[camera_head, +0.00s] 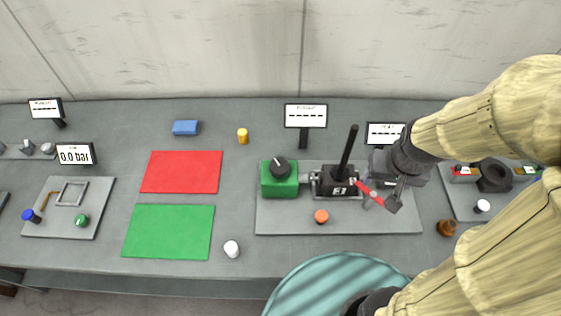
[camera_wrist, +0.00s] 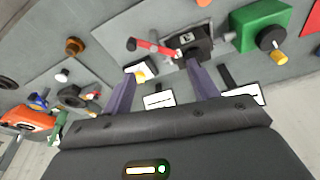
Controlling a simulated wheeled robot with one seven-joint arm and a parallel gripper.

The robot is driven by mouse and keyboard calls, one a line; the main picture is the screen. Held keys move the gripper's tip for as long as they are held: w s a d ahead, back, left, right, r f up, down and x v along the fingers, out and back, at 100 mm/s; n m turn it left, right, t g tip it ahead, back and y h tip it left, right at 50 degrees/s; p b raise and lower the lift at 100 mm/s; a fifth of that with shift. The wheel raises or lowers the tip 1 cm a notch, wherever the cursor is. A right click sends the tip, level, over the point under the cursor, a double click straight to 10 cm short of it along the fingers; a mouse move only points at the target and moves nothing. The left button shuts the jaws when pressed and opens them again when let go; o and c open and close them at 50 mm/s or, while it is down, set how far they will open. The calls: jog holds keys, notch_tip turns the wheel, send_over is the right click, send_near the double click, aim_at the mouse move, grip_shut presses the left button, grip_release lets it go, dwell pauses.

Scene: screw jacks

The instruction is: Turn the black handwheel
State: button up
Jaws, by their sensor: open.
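A round black knob with a pale mark (camera_head: 279,166) sits on a green box (camera_head: 280,188); it also shows at the right of the wrist view (camera_wrist: 271,38). A larger black ring-like part (camera_head: 494,174) stands on the right-hand plate. I cannot tell for certain which is the black handwheel. Beside the green box is a black block (camera_head: 338,185) with an upright black lever and a red arm (camera_head: 366,190). My gripper (camera_head: 384,201) is open and empty close to the red arm, right of the block. In the wrist view its fingers (camera_wrist: 161,72) are spread; contact cannot be told.
An orange button (camera_head: 321,216) is on the middle plate (camera_head: 285,224). A brown knob (camera_head: 446,228) lies to its right. Small display signs (camera_head: 305,115) stand behind. Red (camera_head: 180,172) and green (camera_head: 168,231) mats lie left. My arm covers the right side.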

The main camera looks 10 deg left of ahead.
dwell(0.3)
jog(key=shift+o, duration=1.7)
jog(key=w+a+r+n+p, duration=0.2)
jog(key=w+a+r+p, duration=0.1)
jog(key=shift+a, duration=0.25)
jog(key=n+g+p, duration=0.3)
jog(key=n+p, duration=0.2)
jog(key=n, duration=0.4)
send_over(279, 165)
notch_tip(279, 165, down, 17)
jog(key=p, duration=0.6)
jog(key=shift+r, duration=0.2)
jog(key=c, duration=1)
